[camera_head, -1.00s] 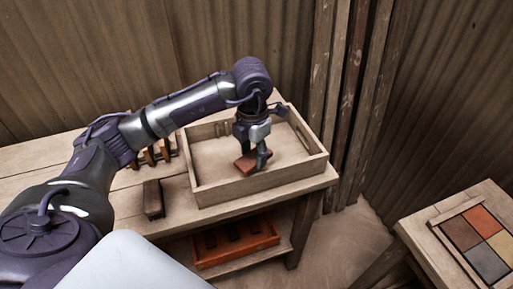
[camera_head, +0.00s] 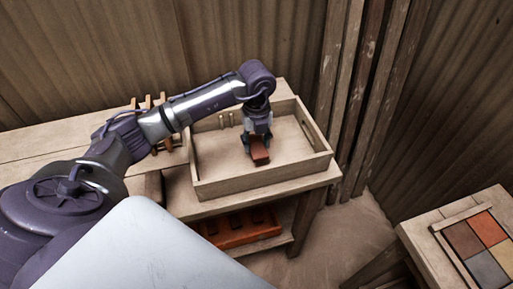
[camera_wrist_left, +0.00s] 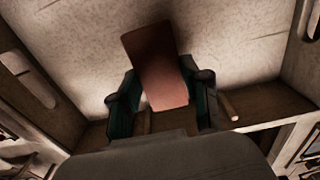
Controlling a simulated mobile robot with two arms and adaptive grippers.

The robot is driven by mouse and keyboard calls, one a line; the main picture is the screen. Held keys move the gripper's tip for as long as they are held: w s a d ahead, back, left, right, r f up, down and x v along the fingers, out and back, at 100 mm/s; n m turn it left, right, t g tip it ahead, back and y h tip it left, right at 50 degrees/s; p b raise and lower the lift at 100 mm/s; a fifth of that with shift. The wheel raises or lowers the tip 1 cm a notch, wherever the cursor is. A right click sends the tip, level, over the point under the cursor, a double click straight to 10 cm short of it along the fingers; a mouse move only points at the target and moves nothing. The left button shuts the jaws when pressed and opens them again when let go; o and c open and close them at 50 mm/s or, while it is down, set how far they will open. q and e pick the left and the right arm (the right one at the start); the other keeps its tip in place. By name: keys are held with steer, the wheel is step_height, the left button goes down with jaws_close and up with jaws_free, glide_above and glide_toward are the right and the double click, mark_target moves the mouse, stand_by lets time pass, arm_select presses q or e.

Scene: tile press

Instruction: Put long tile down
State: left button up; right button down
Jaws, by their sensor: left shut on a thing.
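The long tile (camera_head: 260,156) is reddish brown. My left gripper (camera_head: 257,146) is shut on it, inside the outline of the wooden tray (camera_head: 262,181) in the head view. In the left wrist view the tile (camera_wrist_left: 158,65) sits between the two dark green fingers (camera_wrist_left: 160,100) and extends out beyond them, slightly tilted in the picture. The pale tray floor (camera_wrist_left: 240,45) lies behind it. I cannot tell whether the tile touches the floor. My right gripper is not in view.
The tray stands on a wooden table (camera_head: 60,150), with a wooden rack (camera_head: 150,105) to its left. An orange-red crate (camera_head: 240,228) is on the shelf below. A second table at right carries a frame of coloured tiles (camera_head: 476,247). Corrugated walls stand behind.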

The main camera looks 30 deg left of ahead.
mark_target(256, 145)
arm_select(q)
step_height(256, 145, down, 3)
steer(key=shift+s+f+p, duration=0.1)
steer(key=shift+p, duration=0.2)
steer(key=shift+f, duration=0.2)
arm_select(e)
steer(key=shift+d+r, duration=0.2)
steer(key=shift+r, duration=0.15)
arm_select(q)
steer(key=shift+f, duration=0.1)
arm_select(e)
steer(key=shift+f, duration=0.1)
arm_select(q)
steer(key=o, duration=1.2)
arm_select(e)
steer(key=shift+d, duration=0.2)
